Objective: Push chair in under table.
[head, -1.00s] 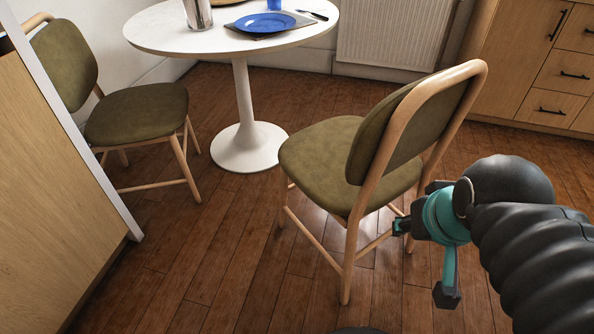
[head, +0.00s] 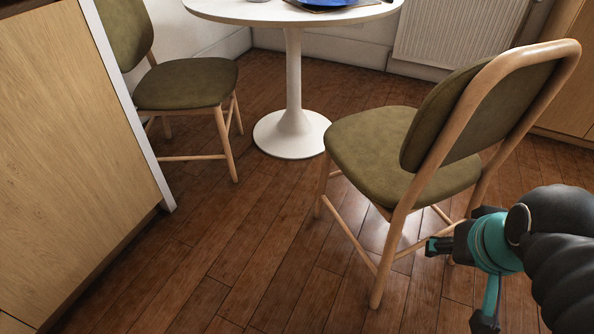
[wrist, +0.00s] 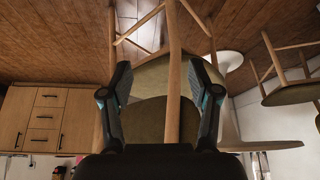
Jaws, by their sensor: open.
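The near chair (head: 378,150), with an olive seat and light wood frame, stands upright on the floor, right of and in front of the round white table (head: 293,85). Its backrest faces away from the table, and its seat is near the pedestal base. My gripper (head: 458,284) is open, low behind the chair near its rear leg. In the wrist view, which looks upside down, my gripper (wrist: 160,85) has its fingers on either side of a wooden chair post (wrist: 174,75). I cannot tell whether a finger touches it.
A second olive chair (head: 187,84) stands left of the table. A wooden cabinet (head: 70,150) with a pale edge fills the left. A radiator (head: 460,35) is on the back wall. The wooden floor (head: 230,250) is clear in front.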

